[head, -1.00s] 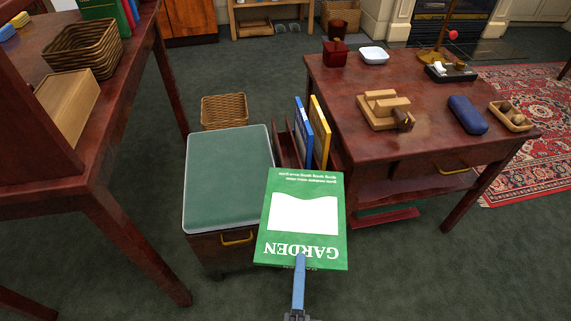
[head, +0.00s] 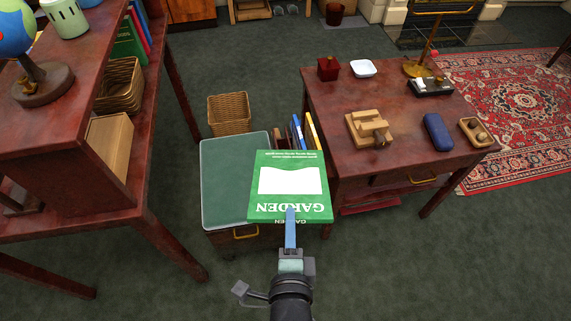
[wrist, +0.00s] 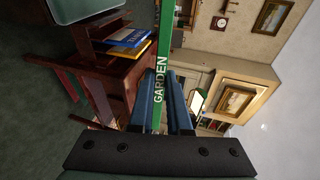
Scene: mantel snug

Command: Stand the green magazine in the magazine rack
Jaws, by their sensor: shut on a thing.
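My gripper (head: 290,214) is shut on the green magazine (head: 290,188) at its near edge. The magazine lies roughly flat in the head view, cover up, with "GARDEN" reading upside down. In the wrist view the magazine's spine (wrist: 160,85) shows between my two blue fingers. The dark red magazine rack (head: 279,139) stands between the stool and the table, mostly hidden behind the green magazine. A blue magazine (head: 297,133) and a yellow magazine (head: 313,132) stand upright in it. Both also show in the wrist view, the blue one (wrist: 127,39) in front.
A green-topped stool (head: 223,180) is left of the rack, and a wicker basket (head: 229,114) is behind it. A red wooden table (head: 400,155) with small objects stands right. A tall desk (head: 60,200) is at far left. Clear carpet lies in front.

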